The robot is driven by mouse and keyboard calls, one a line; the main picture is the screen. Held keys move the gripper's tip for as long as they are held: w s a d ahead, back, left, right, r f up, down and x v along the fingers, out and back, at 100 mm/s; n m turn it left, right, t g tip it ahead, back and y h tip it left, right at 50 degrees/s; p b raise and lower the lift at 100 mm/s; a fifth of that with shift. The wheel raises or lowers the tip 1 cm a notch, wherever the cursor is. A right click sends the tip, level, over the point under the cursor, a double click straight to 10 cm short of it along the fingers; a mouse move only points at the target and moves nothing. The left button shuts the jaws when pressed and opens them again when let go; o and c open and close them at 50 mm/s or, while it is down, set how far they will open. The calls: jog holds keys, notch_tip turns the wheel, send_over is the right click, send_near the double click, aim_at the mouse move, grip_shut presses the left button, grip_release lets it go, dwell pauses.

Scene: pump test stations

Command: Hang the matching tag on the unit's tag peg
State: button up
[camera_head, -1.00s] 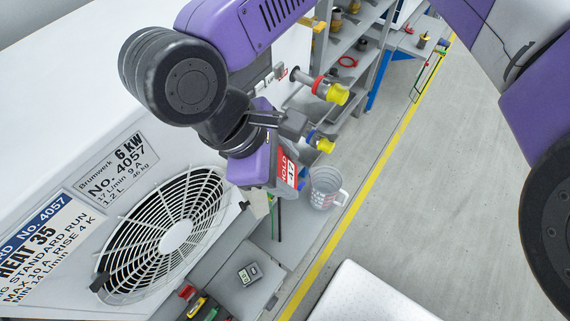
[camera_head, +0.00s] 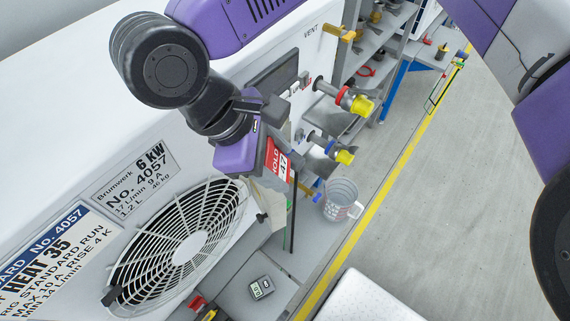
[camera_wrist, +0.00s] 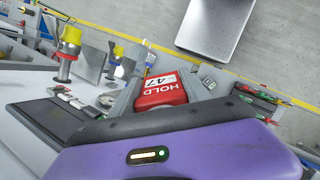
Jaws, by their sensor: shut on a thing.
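The unit is a white cabinet (camera_head: 90,110) with a round fan grille (camera_head: 190,250) and a nameplate (camera_head: 135,180) reading Brumwerk 6 kW, No. 4057. My gripper (camera_head: 278,172) is shut on a red-and-white tag (camera_head: 280,162) reading HOLD and 47. It holds the tag in front of the unit, right of the grille. The tag also shows between the fingers in the wrist view (camera_wrist: 160,92). I cannot make out the tag peg for certain; my arm covers part of the unit's face.
Two pipe stubs with yellow caps (camera_head: 360,105) (camera_head: 344,157) stick out right of my gripper. A clear measuring jug (camera_head: 341,200) and a small meter (camera_head: 261,288) stand on the grey ledge below. Shelving (camera_head: 380,45) is behind.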

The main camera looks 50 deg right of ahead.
jog(key=w+f+b, duration=0.1)
jog(key=w, duration=0.5)
jog(key=shift+w, duration=0.15)
dwell(0.8)
jog(key=shift+f+b, duration=0.25)
jog(key=shift+b, duration=0.05)
jog(key=shift+r+p, duration=0.35)
jog(key=shift+p, duration=0.3)
dwell(0.4)
jog(key=shift+s+p, duration=1.1)
jog(key=shift+s, duration=3.2)
